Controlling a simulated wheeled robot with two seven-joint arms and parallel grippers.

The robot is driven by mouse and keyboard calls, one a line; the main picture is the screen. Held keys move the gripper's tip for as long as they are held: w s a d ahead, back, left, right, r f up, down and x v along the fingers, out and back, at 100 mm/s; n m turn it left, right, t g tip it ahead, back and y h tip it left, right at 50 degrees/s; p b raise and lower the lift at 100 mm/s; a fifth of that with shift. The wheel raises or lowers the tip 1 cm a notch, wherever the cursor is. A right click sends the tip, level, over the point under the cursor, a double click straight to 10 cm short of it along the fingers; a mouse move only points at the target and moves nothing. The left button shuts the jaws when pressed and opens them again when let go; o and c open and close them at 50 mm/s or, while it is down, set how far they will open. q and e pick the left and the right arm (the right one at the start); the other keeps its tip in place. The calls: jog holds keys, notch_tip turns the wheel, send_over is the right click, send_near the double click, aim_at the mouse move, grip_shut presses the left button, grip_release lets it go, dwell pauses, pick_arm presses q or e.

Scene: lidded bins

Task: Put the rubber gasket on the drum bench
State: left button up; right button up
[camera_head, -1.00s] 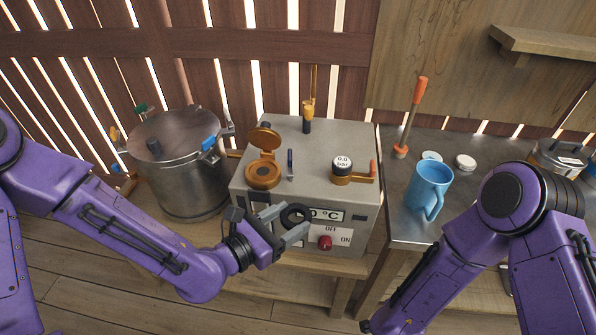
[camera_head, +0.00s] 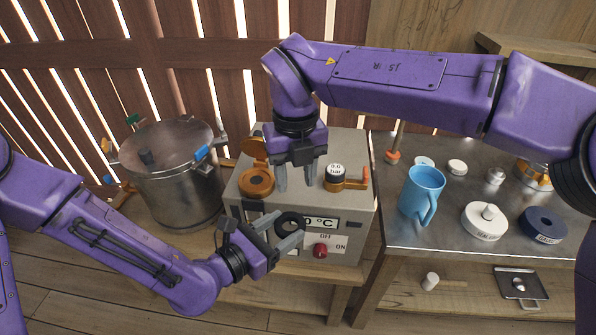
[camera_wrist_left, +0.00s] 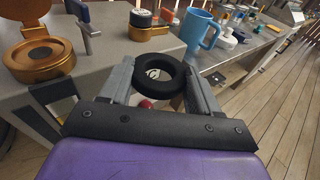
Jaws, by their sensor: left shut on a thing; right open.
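The rubber gasket, a thick black ring (camera_head: 291,222), is between the fingers of my left gripper (camera_head: 284,232), which is shut on it in front of the grey control box. In the left wrist view the gasket (camera_wrist_left: 158,75) shows upright between the fingertips, its hole facing the camera. A steel drum (camera_head: 172,180) stands on a wooden bench (camera_head: 312,270), left of the grey box. My right gripper (camera_head: 296,180) is open and empty, fingers pointing down over the box top, between the bronze cup and the gauge.
A steel table (camera_head: 400,232) at right holds a blue mug (camera_head: 421,193), a white disc (camera_head: 485,220) and a dark blue disc (camera_head: 542,223).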

aim_at(296, 215)
pick_arm(q)
jog(key=shift+o, duration=0.2)
jog(key=shift+d+r, duration=0.1)
jog(key=shift+r, duration=0.05)
pick_arm(e)
jog(key=shift+d+f, duration=0.1)
jog(key=shift+f, duration=5.75)
jog(key=c, duration=0.8)
grip_shut()
pick_arm(q)
jog(key=o, duration=1)
jog(key=shift+c, duration=0.2)
jog(key=shift+o, duration=0.6)
pick_arm(e)
jog(key=shift+r, duration=0.1)
